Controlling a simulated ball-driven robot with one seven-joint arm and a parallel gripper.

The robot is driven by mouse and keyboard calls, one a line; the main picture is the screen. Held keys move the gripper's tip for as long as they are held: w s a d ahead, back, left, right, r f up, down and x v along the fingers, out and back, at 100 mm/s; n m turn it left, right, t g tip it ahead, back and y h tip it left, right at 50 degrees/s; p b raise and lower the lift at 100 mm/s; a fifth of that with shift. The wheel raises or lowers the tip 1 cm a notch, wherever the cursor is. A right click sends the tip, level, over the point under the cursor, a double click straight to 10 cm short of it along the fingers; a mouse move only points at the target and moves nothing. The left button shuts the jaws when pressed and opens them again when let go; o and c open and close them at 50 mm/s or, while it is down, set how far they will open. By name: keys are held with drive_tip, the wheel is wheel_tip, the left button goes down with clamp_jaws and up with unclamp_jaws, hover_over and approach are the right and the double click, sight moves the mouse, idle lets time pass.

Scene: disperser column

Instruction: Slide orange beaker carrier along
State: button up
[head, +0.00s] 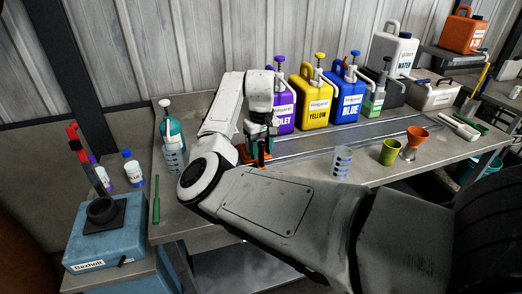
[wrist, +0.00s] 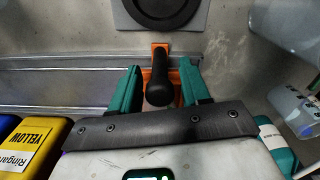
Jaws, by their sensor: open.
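The orange beaker carrier (wrist: 161,50) shows in the wrist view as an orange bracket with a black knob handle (wrist: 160,88) standing up from it. In the head view, a bit of the orange carrier (head: 259,160) shows below my gripper (head: 262,146), mostly hidden by my arm. In the wrist view my gripper (wrist: 160,68) is open, its two teal fingers on either side of the black handle. A gap shows between the handle and each finger. The carrier is at the end of a grey rail (head: 340,135) along the bench.
Violet (head: 283,108), yellow (head: 314,102) and blue (head: 346,98) jugs stand behind the rail. A clear beaker (head: 342,161), a green cup (head: 390,152) and an orange funnel (head: 415,140) stand at the front right. A teal bottle (head: 168,124) stands left. A dark ring (wrist: 160,8) lies beyond the carrier.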

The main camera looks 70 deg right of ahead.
drive_tip(key=shift+f, duration=0.6)
clamp_jaws()
idle(0.3)
